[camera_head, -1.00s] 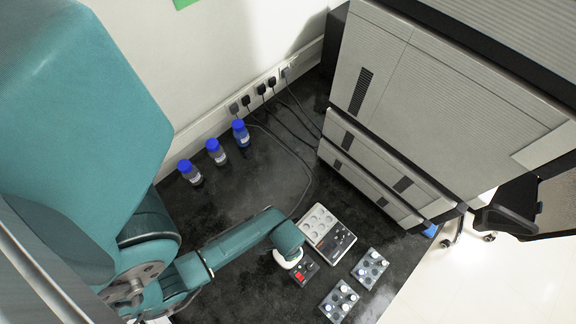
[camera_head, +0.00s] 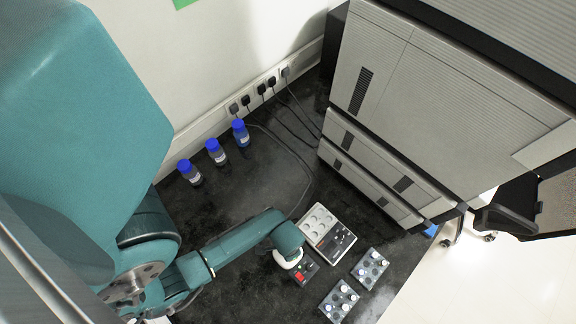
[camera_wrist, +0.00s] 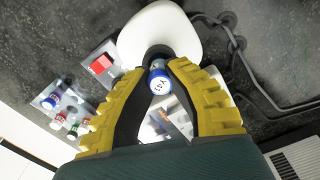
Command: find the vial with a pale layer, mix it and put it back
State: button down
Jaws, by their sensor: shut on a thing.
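In the wrist view my gripper (camera_wrist: 161,72) is shut on a vial (camera_wrist: 159,82) with a white, marked cap top and a blue ring. The vial is seen from above, so its liquid and any pale layer are hidden. It is over the dark round cup (camera_wrist: 158,52) of a white mixer (camera_wrist: 172,28); I cannot tell whether it touches the cup. A grey panel with a red square (camera_wrist: 102,65) adjoins the mixer. In the head view the arm's end hides the gripper and the vial. A rack (camera_head: 339,300) and a second rack (camera_head: 371,268) hold several vials.
A pale block with round wells (camera_head: 318,223) and a dark control panel stands right of the arm's end. Three blue-capped bottles (camera_head: 215,151) stand along the wall. Cables cross the dark bench. A large grey instrument (camera_head: 440,90) fills the right. The bench's middle is clear.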

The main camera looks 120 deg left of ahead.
jog(key=shift+f, duration=0.3)
dwell(0.4)
dwell(1.6)
notch_tip(320, 180, up, 6)
jog(key=p, duration=0.7)
jog(key=shift+r, duration=0.1)
